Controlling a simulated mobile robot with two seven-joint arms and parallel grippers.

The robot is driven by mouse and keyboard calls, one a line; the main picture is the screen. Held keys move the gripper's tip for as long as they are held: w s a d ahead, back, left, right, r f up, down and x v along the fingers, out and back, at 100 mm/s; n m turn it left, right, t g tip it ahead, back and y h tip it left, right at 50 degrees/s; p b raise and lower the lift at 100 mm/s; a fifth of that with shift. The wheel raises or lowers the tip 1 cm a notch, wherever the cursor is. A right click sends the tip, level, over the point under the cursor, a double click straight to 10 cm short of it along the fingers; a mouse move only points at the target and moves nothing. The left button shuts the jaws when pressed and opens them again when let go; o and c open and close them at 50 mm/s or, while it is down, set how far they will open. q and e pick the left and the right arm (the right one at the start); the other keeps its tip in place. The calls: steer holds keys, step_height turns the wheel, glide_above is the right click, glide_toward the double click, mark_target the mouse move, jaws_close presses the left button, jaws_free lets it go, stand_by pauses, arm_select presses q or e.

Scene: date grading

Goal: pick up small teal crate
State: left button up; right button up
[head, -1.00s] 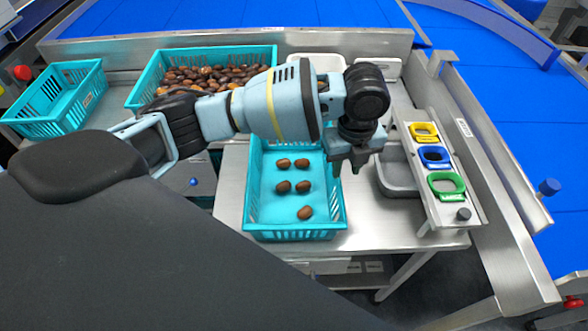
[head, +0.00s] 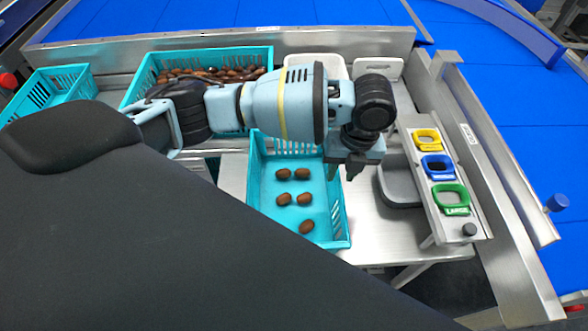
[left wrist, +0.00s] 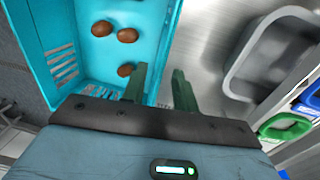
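A small teal crate (head: 257,197) with several brown dates (head: 305,199) in it stands on the steel table at the centre of the head view. It also shows in the left wrist view (left wrist: 58,28). My left gripper (head: 342,172) is at this crate's right wall, pointing down. In the left wrist view my gripper (left wrist: 158,88) is open, one green finger on the inner side of the wall and one on the outer side. I cannot tell whether the fingers touch the wall or hang just above it. My right gripper is not in view.
A larger teal crate (head: 140,82) full of dates is behind, partly hidden by my arm. Another teal crate (head: 50,92) is at far left. Right of the gripper are a grey tray (head: 400,188) and a rack (head: 436,222) with yellow, blue and green rings. Blue conveyors run behind and right.

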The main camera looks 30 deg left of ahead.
mark_target(334, 188)
arm_select(q)
steer(key=shift+s+a+f, duration=0.1)
steer(key=shift+a+f, duration=0.1)
steer(key=shift+f, duration=1.6)
steer(key=shift+s+a+f, duration=0.1)
steer(key=shift+a+f, duration=0.1)
steer(key=shift+f, duration=1.55)
jaws_close()
steer(key=shift+r, duration=0.1)
